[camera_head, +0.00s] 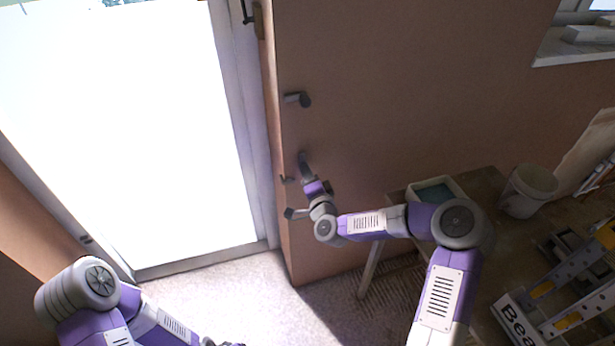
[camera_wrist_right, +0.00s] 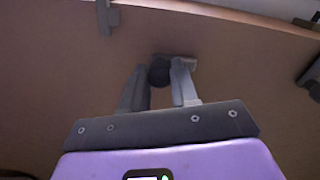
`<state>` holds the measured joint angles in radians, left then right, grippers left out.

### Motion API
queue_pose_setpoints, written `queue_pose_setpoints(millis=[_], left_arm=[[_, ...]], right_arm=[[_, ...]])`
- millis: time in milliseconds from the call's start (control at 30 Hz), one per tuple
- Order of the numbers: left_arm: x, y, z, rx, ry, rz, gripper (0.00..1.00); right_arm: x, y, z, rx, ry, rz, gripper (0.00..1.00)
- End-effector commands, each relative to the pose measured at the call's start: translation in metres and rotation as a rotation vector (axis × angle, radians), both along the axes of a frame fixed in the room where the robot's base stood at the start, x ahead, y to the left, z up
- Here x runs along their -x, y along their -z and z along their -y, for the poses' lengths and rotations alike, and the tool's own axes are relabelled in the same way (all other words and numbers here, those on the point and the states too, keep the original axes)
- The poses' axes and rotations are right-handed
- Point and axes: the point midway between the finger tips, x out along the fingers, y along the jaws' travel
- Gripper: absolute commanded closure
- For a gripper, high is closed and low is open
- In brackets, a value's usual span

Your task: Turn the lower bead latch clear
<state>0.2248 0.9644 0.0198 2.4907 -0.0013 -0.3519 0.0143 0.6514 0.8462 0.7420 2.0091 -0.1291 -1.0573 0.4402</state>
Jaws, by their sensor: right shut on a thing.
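The lower bead latch (camera_wrist_right: 160,71) shows in the right wrist view as a dark round knob with a lighter grey bar reaching to the right. My right gripper (camera_wrist_right: 160,78) is shut on it, one finger on each side of the knob. In the head view my right gripper (camera_head: 304,160) is at the brown wall, right of the bright opening; it mostly hides the latch there.
An upper latch (camera_head: 298,99) is on the wall above. A small grey fitting (camera_head: 287,179) sits at the wall's edge, close left of my right gripper. The floor by the opening is clear.

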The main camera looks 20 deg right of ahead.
Motion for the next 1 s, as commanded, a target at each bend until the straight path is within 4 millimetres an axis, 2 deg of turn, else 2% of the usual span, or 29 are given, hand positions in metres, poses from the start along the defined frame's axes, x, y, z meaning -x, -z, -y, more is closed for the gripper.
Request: queue_pose_setpoints(millis=[667, 700, 867, 1000], left_arm=[[-0.0001, 0.0032, 0.0000, 0.000, 0.000, 0.000, 0.57], [-0.0001, 0.0032, 0.0000, 0.000, 0.000, 0.000, 0.57], [-0.0001, 0.0032, 0.0000, 0.000, 0.000, 0.000, 0.57], [0.0000, 0.0033, 0.0001, 0.000, 0.000, 0.000, 0.57]], right_arm=[[0.0004, 0.0007, -0.0007, -0.064, -0.002, -0.005, 1.00], [0.0004, 0.0007, -0.0007, -0.064, -0.002, -0.005, 0.68], [0.0003, 0.0005, -0.0006, -0.063, -0.002, -0.004, 0.46], [0.0002, 0.0002, -0.0004, -0.062, -0.002, -0.004, 0.46]])
